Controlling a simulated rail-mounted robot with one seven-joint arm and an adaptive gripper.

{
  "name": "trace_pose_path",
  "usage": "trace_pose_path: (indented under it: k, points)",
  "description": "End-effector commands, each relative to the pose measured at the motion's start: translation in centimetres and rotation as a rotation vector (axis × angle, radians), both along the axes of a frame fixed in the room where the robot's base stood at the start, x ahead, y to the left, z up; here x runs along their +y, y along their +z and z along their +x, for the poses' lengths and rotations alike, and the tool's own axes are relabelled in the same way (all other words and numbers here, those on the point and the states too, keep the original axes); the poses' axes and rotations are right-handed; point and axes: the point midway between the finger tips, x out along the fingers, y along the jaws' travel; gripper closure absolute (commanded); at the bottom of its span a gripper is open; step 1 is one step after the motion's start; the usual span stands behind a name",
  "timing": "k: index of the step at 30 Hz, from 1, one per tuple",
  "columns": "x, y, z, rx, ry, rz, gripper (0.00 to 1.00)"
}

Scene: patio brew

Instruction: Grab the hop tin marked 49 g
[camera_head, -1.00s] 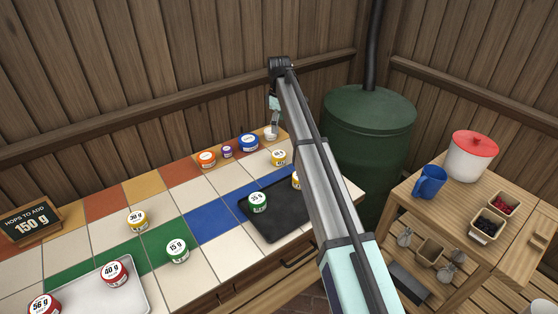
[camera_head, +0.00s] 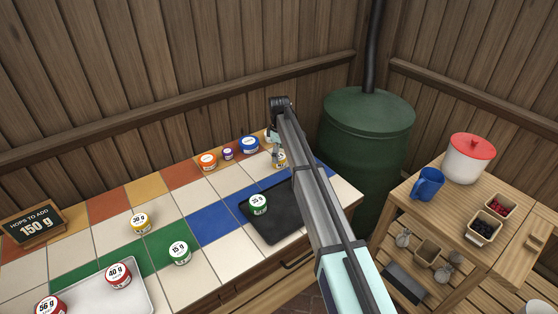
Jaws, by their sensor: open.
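No label that I can read clearly says 49 g. A yellow tin (camera_head: 279,161) sits on the tiled counter at the back right, its label too small and partly covered to read. My gripper (camera_head: 276,148) is open just above and against it in the picture; whether it touches cannot be told. A blue tin (camera_head: 249,145), a purple tin (camera_head: 227,154) and an orange tin (camera_head: 208,161) stand to its left, labels too small to read. A green tin (camera_head: 258,204) seems to read 35 g. My arm hides part of the counter.
A yellow tin (camera_head: 140,223) and a green 15 g tin (camera_head: 179,253) stand on the tiles. Red tins marked 40 g (camera_head: 118,275) and 56 g (camera_head: 50,307) are at the pale tray (camera_head: 140,300). A dark tray (camera_head: 285,226) lies below my arm. A sign (camera_head: 34,226) reads 150 g.

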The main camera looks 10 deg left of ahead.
Motion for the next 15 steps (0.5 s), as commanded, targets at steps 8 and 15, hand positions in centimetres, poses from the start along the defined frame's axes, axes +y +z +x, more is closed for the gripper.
trace_pose_path:
  k: [8, 15]
  points:
    - [0.0, -3.4, 0.2, 0.002, 0.000, -0.001, 0.06]
    - [0.0, -3.6, 0.2, 0.000, 0.000, 0.000, 0.06]
